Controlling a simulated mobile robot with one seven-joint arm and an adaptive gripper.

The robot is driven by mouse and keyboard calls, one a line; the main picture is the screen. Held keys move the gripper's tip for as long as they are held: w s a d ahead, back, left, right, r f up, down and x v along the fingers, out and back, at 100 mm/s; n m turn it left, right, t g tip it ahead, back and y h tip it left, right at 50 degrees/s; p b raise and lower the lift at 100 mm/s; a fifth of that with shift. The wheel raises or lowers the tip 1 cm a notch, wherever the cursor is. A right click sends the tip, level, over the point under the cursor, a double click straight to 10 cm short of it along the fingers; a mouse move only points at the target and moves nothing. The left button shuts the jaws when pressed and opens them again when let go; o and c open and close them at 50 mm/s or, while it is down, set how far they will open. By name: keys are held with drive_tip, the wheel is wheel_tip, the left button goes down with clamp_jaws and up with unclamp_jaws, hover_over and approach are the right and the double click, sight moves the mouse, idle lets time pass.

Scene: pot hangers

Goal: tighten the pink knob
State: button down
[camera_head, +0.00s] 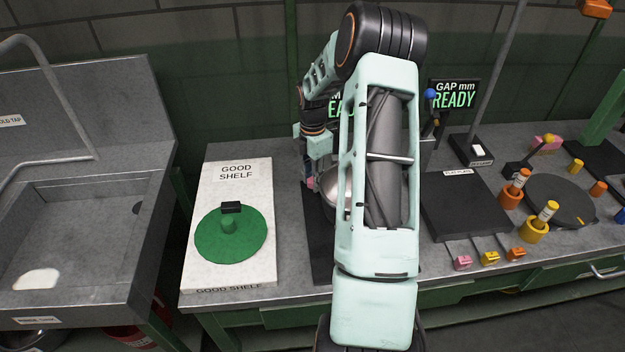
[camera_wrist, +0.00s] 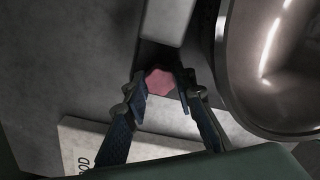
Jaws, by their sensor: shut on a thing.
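The pink knob (camera_wrist: 160,81) shows in the wrist view as a lobed disc between my fingertips. My gripper (camera_wrist: 162,88) is shut on it, with one finger on the left side and one on the right. In the head view a small patch of pink, likely the knob (camera_head: 310,184), shows beside my wrist; my arm hides most of that area. How tight the knob sits cannot be told.
A shiny metal pot (camera_wrist: 272,60) stands close to the right of my fingers and shows partly behind my arm (camera_head: 334,190). The white good shelf (camera_head: 215,180) with a green disc (camera_head: 250,247) lies to the left. Pegs, a dark turntable (camera_head: 560,190) and small coloured knobs stand right.

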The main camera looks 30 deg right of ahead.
drive_tip(key=m, duration=0.4)
drive_tip(key=shift+m, duration=0.4)
drive_tip(key=m, duration=1)
drive_tip(key=shift+m, duration=0.3)
drive_tip(key=m, duration=0.5)
drive_tip(key=c, duration=1.6)
unclamp_jaws()
clamp_jaws()
